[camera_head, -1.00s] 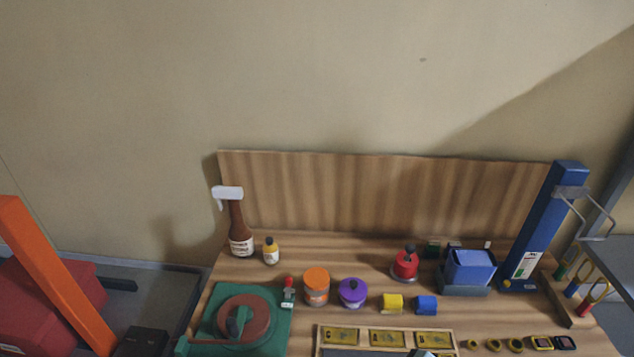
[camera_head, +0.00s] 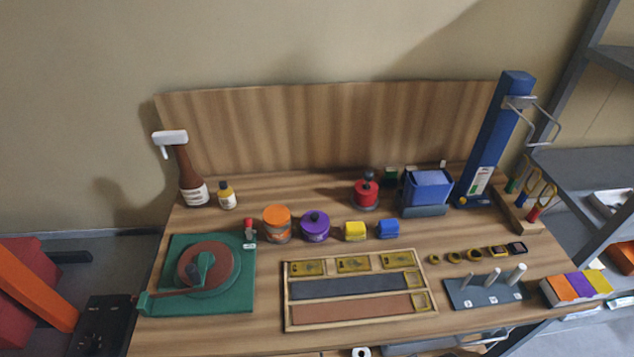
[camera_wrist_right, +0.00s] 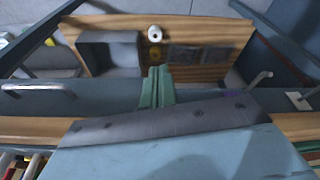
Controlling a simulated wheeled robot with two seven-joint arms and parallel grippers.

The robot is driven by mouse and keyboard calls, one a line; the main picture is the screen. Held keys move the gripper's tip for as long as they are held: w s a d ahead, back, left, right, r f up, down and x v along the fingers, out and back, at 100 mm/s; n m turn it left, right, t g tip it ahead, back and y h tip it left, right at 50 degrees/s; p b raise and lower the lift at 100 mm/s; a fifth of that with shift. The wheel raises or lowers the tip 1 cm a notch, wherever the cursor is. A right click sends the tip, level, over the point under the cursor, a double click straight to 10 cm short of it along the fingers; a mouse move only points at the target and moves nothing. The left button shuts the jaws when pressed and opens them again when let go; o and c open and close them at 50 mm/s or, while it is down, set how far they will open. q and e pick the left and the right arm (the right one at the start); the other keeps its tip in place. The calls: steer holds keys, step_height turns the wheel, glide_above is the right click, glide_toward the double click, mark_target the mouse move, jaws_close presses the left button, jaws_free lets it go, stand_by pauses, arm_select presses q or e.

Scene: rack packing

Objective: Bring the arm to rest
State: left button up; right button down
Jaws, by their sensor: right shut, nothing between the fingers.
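My right gripper (camera_wrist_right: 155,88) shows in the right wrist view with its two green fingers together and nothing between them. It is over a lower wooden surface and apart from the things on it. I do not see the right gripper in the head view. My left gripper is in neither view. The workbench (camera_head: 400,340) stands in the middle of the head view, with a framed wooden tray (camera_head: 284,300) on it. A rack with white pegs (camera_head: 483,293) stands right of the tray.
The lower surface holds a grey bin (camera_wrist_right: 110,37) and a white roll (camera_wrist_right: 155,33). On the bench are a green turntable base (camera_head: 240,300), a spray bottle (camera_head: 182,165), an orange jar (camera_head: 277,222) and a purple jar (camera_head: 315,228). Colored boxes (camera_head: 577,287) sit at its right edge.

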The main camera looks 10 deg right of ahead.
steer(key=s+f+b, duration=0.2)
steer(key=f, duration=0.6)
steer(key=s+f+b, duration=0.2)
steer(key=f, duration=0.7)
steer(key=s+d+f+g+b, duration=0.1)
steer(key=s+f+b, duration=0.2)
steer(key=s+f, duration=0.4)
steer(key=s+d+f+b, duration=0.2)
steer(key=s+f+b, duration=0.2)
steer(key=s+f, duration=0.4)
step_height(320, 180, down, 5)
steer(key=shift+r+g, duration=0.15)
steer(key=shift+g, duration=0.25)
steer(key=shift+d, duration=0.1)
